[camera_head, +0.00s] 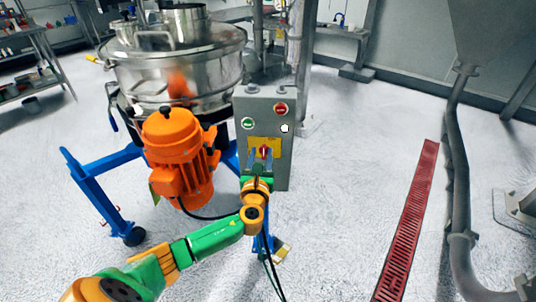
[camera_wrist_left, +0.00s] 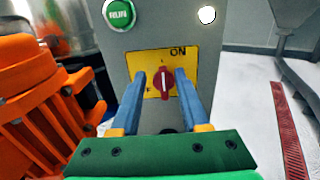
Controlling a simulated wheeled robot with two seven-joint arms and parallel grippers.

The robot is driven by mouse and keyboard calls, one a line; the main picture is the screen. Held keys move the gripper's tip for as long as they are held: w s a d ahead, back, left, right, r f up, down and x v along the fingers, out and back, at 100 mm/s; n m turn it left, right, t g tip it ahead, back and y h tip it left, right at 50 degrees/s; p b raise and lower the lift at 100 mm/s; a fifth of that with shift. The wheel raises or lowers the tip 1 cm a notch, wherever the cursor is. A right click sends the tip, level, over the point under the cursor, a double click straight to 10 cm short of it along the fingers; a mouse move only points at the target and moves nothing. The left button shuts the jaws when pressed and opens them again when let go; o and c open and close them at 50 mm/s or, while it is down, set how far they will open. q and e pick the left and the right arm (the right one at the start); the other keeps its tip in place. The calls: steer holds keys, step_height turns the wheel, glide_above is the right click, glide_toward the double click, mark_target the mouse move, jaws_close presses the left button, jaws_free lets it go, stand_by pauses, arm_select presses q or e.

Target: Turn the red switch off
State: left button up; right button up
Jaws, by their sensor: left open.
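The red switch (camera_head: 264,152) is a rotary knob on a yellow plate (camera_head: 274,144) on the front of a grey control box (camera_head: 277,103). In the left wrist view the knob (camera_wrist_left: 163,82) stands upright with its white mark near vertical, and "ON" is printed above it to the right. The lettering at the lower left of the plate is partly hidden by a finger. My left gripper (camera_wrist_left: 158,86) is open, its two blue fingers on either side of the knob. I cannot tell whether they touch it. My right gripper is not in view.
A green RUN button (camera_head: 248,123), a red button (camera_head: 281,108) and a white lamp (camera_head: 285,128) sit above the yellow plate. An orange motor (camera_head: 176,150) stands close to the left of the box. The floor to the right is clear up to a red grate (camera_head: 408,225).

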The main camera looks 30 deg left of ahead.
arm_select(q)
steer(key=shift+w+a+f, duration=0.1)
steer(key=shift+w, duration=0.55)
steer(key=shift+s, duration=0.1)
steer(key=shift+c, duration=0.2)
jaws_close()
